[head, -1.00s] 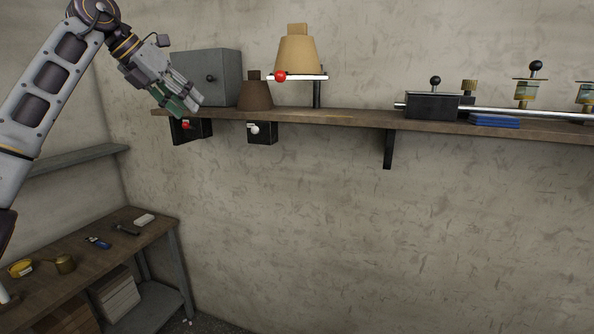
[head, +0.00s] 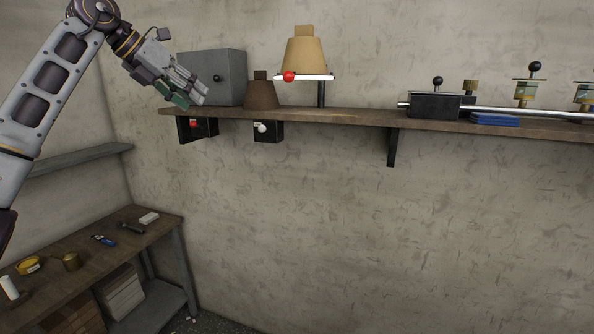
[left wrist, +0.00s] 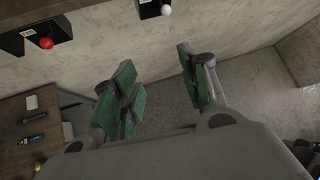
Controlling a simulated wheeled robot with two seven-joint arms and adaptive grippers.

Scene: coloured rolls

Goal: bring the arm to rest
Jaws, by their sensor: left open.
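My left arm comes in from the left in the head view, and my left gripper (head: 190,97) is up near the left end of the wall shelf, in front of the grey box. In the left wrist view the green-padded fingers (left wrist: 158,98) are spread apart with nothing between them; wall and floor show beyond. My right gripper is in neither view.
The shelf (head: 350,118) carries a grey box (head: 228,72), a brown cone (head: 261,95), a tan cone (head: 304,55) on a white stand and a black block (head: 434,105). Switch boxes with a red knob (head: 194,124) and a white knob (head: 262,128) hang beneath. A workbench (head: 110,240) stands lower left.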

